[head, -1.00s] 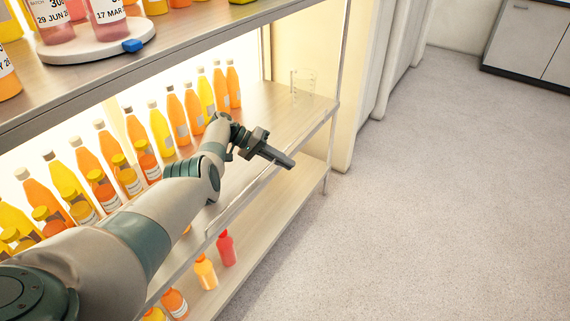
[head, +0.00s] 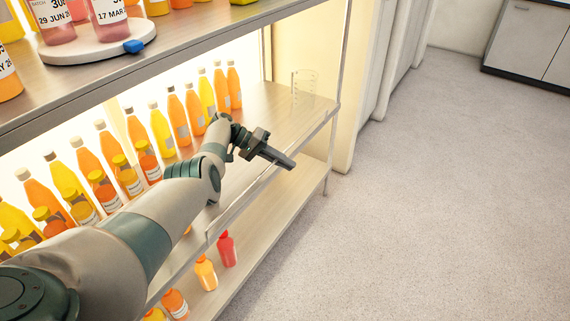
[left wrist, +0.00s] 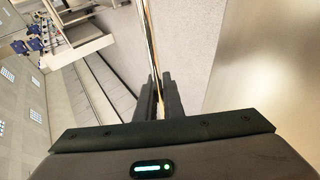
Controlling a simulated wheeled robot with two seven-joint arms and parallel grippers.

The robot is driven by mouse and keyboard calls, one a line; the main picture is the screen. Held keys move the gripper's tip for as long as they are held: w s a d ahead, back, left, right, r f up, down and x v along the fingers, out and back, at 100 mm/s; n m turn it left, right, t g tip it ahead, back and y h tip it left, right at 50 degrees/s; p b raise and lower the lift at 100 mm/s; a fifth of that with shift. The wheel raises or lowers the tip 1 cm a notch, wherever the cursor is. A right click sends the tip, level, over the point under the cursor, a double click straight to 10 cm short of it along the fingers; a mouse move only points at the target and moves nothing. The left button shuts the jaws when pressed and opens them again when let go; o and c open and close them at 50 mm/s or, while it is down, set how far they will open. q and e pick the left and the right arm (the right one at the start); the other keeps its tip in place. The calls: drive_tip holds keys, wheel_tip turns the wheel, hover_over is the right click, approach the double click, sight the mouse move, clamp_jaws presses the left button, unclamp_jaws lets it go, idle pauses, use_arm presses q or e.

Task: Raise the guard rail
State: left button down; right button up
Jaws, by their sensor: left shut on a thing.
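The guard rail (head: 240,207) is a thin pale bar along the front edge of the middle shelf (head: 262,118). It sits low, close to the shelf edge. My left gripper (head: 290,163) reaches over this shelf to its front edge and is shut on the rail. In the left wrist view, the rail (left wrist: 149,35) runs as a thin strip up from between the fingers (left wrist: 159,92). The fingers hide the gripped part. My right gripper is out of view.
Rows of orange and yellow bottles (head: 178,117) stand behind my arm on the middle shelf. A clear beaker (head: 305,86) stands near its far end. A red bottle (head: 226,249) and others stand on the lower shelf. The floor (head: 430,190) at right is clear.

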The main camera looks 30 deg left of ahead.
use_arm(q)
drive_tip(key=c, duration=2.3)
unclamp_jaws()
drive_tip(key=shift+w+r, duration=0.25)
drive_tip(key=shift+r, duration=0.35)
drive_tip(key=shift+w+r, duration=0.25)
drive_tip(key=shift+r, duration=0.3)
drive_tip(key=o, duration=0.4)
drive_tip(key=shift+s+d+r, duration=0.1)
drive_tip(key=shift+s+r, duration=0.05)
drive_tip(key=shift+r, duration=0.1)
drive_tip(key=shift+s+f, duration=0.1)
drive_tip(key=shift+d+f, duration=0.1)
drive_tip(key=shift+a, duration=0.2)
